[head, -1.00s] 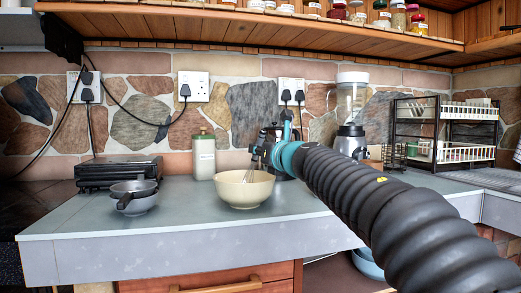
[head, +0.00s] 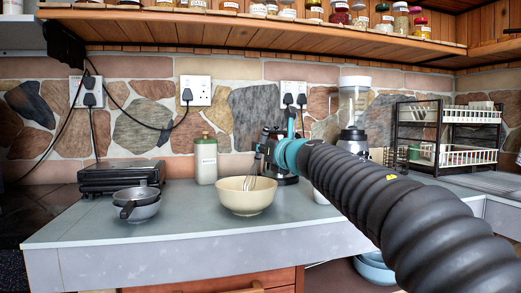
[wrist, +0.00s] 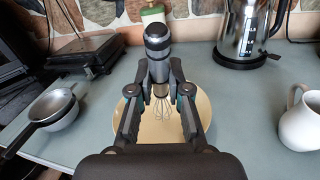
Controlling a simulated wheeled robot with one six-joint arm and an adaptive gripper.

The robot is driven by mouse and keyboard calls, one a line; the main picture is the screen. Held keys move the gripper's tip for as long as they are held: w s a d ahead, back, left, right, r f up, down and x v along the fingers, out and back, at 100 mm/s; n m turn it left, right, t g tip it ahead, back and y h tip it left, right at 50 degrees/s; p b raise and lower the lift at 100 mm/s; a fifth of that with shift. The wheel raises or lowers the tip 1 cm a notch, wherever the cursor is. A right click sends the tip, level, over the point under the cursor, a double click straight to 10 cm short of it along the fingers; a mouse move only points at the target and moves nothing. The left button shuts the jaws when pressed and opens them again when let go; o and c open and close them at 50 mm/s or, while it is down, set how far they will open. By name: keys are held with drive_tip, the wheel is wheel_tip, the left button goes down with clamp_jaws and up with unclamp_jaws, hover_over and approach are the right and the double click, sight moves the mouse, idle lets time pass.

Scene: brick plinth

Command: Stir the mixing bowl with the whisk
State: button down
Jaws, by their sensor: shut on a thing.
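The cream mixing bowl (head: 246,199) stands on the grey counter, and it also shows in the wrist view (wrist: 200,110) beneath my gripper. The whisk has wire loops (head: 251,182) that hang down into the bowl in the head view. In the wrist view its dark handle with a silver band (wrist: 158,50) stands upright between the fingers, with the wires (wrist: 162,103) below, inside the bowl's outline. My gripper (wrist: 160,82) is shut on the whisk's handle. In the head view my gripper (head: 265,150) is above the bowl's right side. I cannot tell whether the wires touch the bowl's bottom.
Stacked pans (head: 137,208) stand left of the bowl, before a black appliance (head: 118,177). A canister (head: 206,160) is behind the bowl. A kettle (wrist: 245,32) and a white mug (wrist: 300,122) are to the right. A blender (head: 353,110) and dish rack (head: 445,135) stand farther right.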

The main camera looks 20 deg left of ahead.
drive_tip(key=shift+s+d+r, duration=0.15)
drive_tip(key=shift+d+r, duration=0.2)
drive_tip(key=shift+r, duration=0.55)
drive_tip(key=shift+s+d+r, duration=0.2)
drive_tip(key=shift+d+r, duration=0.1)
drive_tip(key=shift+r, duration=0.55)
drive_tip(key=shift+s+d+r, duration=0.15)
drive_tip(key=shift+d+r, duration=0.2)
drive_tip(key=shift+r, duration=0.55)
drive_tip(key=shift+r, duration=2.45)
